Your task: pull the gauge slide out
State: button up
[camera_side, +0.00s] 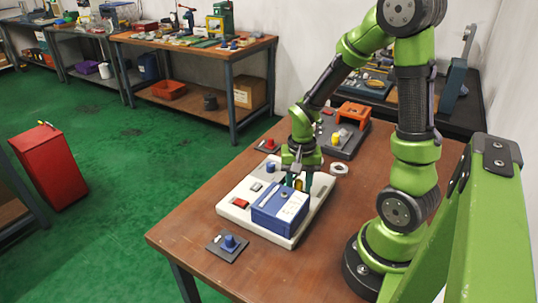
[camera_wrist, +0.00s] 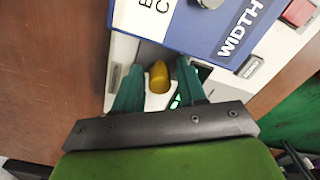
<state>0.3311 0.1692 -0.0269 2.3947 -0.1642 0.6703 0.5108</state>
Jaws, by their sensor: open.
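A blue gauge box (camera_side: 272,212) with a white label stands on a white base plate (camera_side: 236,212). In the wrist view the blue box (camera_wrist: 185,25) shows the word WIDTH. A yellow rounded handle (camera_wrist: 159,76) sticks out beside the box, at its gripper side; it also shows small in the side view (camera_side: 298,184). I cannot make out the rest of the slide. My gripper (camera_wrist: 159,64) is open, with one teal finger on each side of the yellow handle. I cannot tell whether either finger touches it. In the side view my gripper (camera_side: 297,183) points down behind the box.
A red button (camera_side: 240,203) and a blue knob (camera_side: 270,166) sit on the white plate. A blue knob on a dark plate (camera_side: 228,243) lies nearer the front edge. A white ring (camera_side: 340,169) lies right of the gripper. A dark tray (camera_side: 346,143) with an orange part stands behind.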

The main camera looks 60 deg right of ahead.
jog(key=c, duration=0.7)
jog(key=shift+d, duration=6.05)
jog(key=o, duration=0.7)
jog(key=shift+a, duration=0.15)
notch_tip(320, 180, up, 7)
jog(key=shift+a, duration=0.2)
